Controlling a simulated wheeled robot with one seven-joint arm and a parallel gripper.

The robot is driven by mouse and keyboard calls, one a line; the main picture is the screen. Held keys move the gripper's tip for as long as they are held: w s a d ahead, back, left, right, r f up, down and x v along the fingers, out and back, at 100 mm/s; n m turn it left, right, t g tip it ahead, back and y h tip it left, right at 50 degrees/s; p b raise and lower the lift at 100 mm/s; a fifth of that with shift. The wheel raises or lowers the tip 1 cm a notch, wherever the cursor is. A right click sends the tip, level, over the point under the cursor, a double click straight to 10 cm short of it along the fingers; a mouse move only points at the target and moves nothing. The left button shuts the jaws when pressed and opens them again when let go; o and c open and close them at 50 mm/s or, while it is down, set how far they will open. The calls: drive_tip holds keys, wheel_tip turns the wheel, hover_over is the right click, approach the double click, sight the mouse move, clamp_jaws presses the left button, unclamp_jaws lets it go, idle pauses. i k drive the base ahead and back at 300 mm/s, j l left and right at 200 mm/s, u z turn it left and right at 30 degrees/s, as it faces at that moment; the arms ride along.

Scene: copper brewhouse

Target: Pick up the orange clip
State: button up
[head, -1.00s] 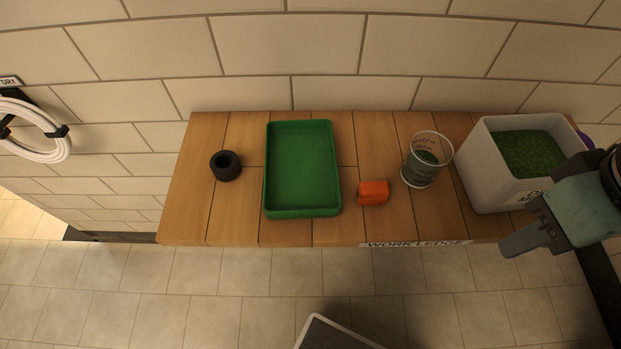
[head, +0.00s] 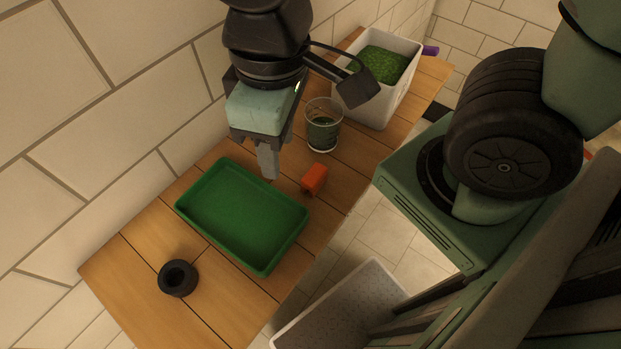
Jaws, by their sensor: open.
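The orange clip (head: 314,179) is a small block-like piece lying on the wooden ledge (head: 330,222), between the green tray and the clear beaker. My gripper (head: 268,165) hangs over the ledge, pointing down. It is to the left of the clip in the picture, near the tray's upper right edge, and appears apart from the clip. The jaws are open and nothing shows between them. One finger largely hides the other.
The green tray (head: 189,207) is empty. A clear beaker (head: 322,133) with dark contents stands behind the clip. A white bin (head: 398,98) of green pellets stands farther back, with a purple item (head: 430,50) beside it. A black ring (head: 178,278) lies at the near end.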

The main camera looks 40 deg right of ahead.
sight(314, 179)
drive_tip(key=k+j+z, duration=0.7)
drive_tip(key=j, duration=0.2)
drive_tip(key=i, duration=0.05)
